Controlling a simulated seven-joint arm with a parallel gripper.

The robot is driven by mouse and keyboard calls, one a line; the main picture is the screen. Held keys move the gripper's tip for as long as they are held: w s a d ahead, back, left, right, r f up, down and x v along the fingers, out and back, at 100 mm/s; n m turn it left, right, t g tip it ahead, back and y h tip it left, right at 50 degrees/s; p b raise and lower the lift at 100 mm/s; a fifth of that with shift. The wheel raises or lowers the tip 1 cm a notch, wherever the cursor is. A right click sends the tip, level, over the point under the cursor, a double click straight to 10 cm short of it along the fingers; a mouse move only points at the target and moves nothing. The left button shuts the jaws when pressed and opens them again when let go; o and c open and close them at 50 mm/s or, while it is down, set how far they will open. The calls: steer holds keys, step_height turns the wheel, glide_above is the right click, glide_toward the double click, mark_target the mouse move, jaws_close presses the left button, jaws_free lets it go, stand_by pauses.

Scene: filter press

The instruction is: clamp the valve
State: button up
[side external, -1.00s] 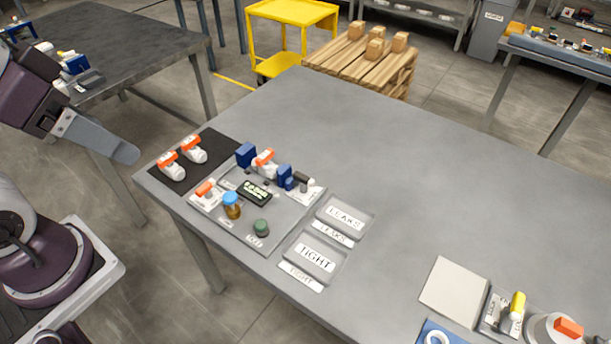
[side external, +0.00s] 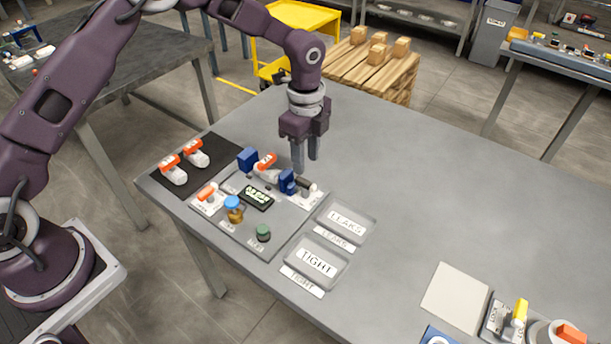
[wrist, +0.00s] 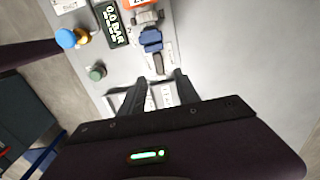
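The valve (side external: 266,163), white with an orange handle, sits in the clamp fixture between a blue block (side external: 247,157) and a blue sliding jaw (side external: 287,181). A dark clamp handle (side external: 303,184) lies right of that jaw. In the wrist view the valve (wrist: 147,18), jaw (wrist: 151,40) and handle (wrist: 158,64) line up ahead of the fingers. I cannot tell whether the jaw touches the valve. My gripper (side external: 306,165) points down above the clamp's right end, fingers apart and empty; it also shows in the wrist view (wrist: 158,80).
A display (side external: 256,197) reads about 0.0 bar in the wrist view. Two more valves (side external: 184,161) lie on a black mat. LEAKS (side external: 345,219) and TIGHT (side external: 317,262) trays are in front.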

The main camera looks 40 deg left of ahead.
mark_target(305, 181)
step_height(305, 181, down, 6)
steer(key=shift+f, duration=0.25)
steer(key=shift+c, duration=0.5)
jaws_close()
